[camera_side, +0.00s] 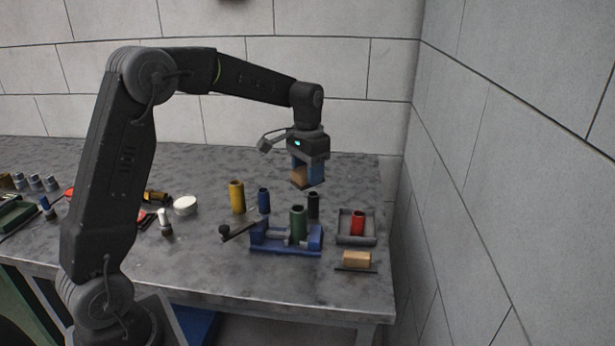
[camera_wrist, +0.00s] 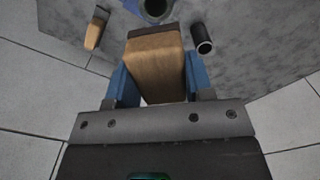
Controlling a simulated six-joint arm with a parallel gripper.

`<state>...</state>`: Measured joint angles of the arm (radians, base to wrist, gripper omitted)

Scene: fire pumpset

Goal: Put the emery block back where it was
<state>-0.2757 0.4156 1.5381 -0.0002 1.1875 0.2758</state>
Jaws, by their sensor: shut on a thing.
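My gripper (camera_side: 307,184) is shut on a tan block with a dark face, which I take to be the emery block (camera_side: 299,177). It is held in the air above the back right of the table. In the wrist view the emery block (camera_wrist: 155,70) sits between the blue fingers of my gripper (camera_wrist: 158,88), its dark end pointing away from the palm. A second, similar tan block (camera_side: 357,258) rests on a dark plate (camera_side: 343,268) at the front right; it also shows in the wrist view (camera_wrist: 94,33). The block's former spot cannot be told from these frames.
A blue vise (camera_side: 270,243) holds a green cylinder (camera_side: 298,222). Yellow (camera_side: 237,197), blue (camera_side: 264,201) and black (camera_side: 313,205) cylinders stand behind it. A grey tray (camera_side: 344,227) holds a red cylinder (camera_side: 358,223). Bare table (camera_side: 350,180) lies at the back right, near the wall.

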